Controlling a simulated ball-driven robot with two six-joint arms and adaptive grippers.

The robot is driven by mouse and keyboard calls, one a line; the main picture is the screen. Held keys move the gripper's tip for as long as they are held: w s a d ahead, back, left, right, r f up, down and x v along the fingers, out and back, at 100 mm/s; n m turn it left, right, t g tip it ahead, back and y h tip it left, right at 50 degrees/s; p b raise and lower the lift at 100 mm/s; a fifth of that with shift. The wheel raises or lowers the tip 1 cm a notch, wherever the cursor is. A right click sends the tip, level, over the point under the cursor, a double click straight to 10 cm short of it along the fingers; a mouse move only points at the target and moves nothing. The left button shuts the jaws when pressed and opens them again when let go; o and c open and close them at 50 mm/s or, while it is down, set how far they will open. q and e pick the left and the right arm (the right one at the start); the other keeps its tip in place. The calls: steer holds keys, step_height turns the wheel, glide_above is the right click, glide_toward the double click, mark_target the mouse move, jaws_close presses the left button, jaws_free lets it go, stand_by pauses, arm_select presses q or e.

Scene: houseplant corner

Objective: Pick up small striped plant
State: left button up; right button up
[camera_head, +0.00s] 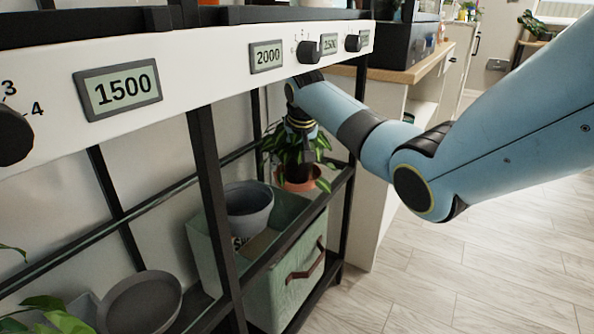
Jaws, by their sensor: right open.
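A small plant (325,159) with long green leaves, some showing lighter streaks, sits in a terracotta pot (298,181) on the right side of the black rack. My blue right arm comes in from the right and reaches to this plant. My right gripper (306,152) points down at the plant's middle, among or just in front of its leaves. It is open, and its dark fingers partly hide the leaves; I cannot tell whether they touch the plant. My left gripper is not in view.
A white panel with displays and knobs (125,89) runs above the plant. Black rack posts (209,175) stand to the left. A green crate (275,290) and a grey pot (248,212) are below. A grey saucer (145,303) lies lower left. The wooden floor (480,270) is clear.

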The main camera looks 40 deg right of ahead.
steer(key=shift+f, duration=0.1)
steer(key=c, duration=1.1)
steer(key=shift+c, duration=0.4)
